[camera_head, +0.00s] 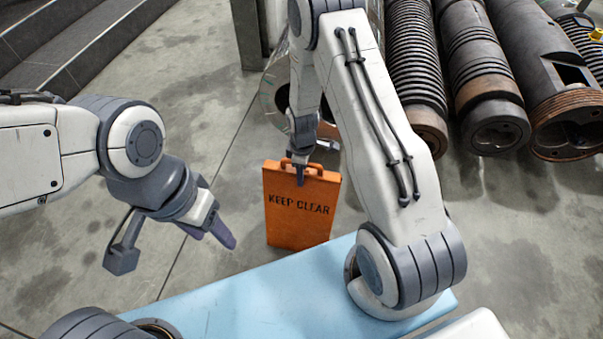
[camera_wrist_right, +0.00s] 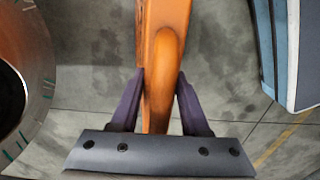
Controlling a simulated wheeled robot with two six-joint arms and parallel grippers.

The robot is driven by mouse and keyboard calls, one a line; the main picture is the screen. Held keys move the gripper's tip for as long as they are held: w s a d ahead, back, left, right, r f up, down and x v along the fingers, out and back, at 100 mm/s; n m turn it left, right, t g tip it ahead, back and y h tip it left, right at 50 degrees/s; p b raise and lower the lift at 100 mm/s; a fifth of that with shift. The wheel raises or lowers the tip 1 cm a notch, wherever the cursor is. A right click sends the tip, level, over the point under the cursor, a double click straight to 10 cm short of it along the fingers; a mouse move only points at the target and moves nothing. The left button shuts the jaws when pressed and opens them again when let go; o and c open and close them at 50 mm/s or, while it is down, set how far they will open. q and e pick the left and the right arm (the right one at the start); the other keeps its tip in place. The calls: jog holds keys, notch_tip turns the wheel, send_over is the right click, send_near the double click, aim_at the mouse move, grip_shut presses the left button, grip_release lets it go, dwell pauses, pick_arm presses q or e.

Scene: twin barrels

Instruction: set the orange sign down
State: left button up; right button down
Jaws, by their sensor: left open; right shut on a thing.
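The orange sign (camera_head: 300,222) reads "KEEP CLEAR" and stands upright in the head view, in front of my blue base. My right gripper (camera_head: 300,172) is shut on the handle at its top edge. In the right wrist view the orange handle (camera_wrist_right: 163,75) runs between the two purple fingers of my right gripper (camera_wrist_right: 160,100). I cannot tell whether the sign's lower edge touches the floor. My left gripper (camera_head: 222,232) is open and empty, to the left of the sign and apart from it.
Several dark ribbed pipes (camera_head: 415,75) lie at the upper right. Dark steps (camera_head: 75,40) are at the upper left. Bare concrete floor (camera_head: 205,110) lies left of the sign.

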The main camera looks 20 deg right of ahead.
jog(key=shift+c, duration=1.9)
grip_release()
notch_tip(320, 180, up, 11)
jog(key=p, duration=0.4)
jog(key=shift+f, duration=0.1)
jog(key=shift+a+r, duration=0.1)
jog(key=shift+r, duration=0.65)
jog(key=s+a+r+m, duration=0.2)
jog(key=s+a+r, duration=0.8)
jog(key=a+r, duration=0.3)
jog(key=s+r+m, duration=0.1)
jog(key=s+r, duration=0.3)
jog(key=s, duration=0.3)
jog(key=s+a+r+m+y, duration=0.1)
jog(key=s+r, duration=0.2)
jog(key=s, duration=0.3)
jog(key=shift+s+r, duration=0.4)
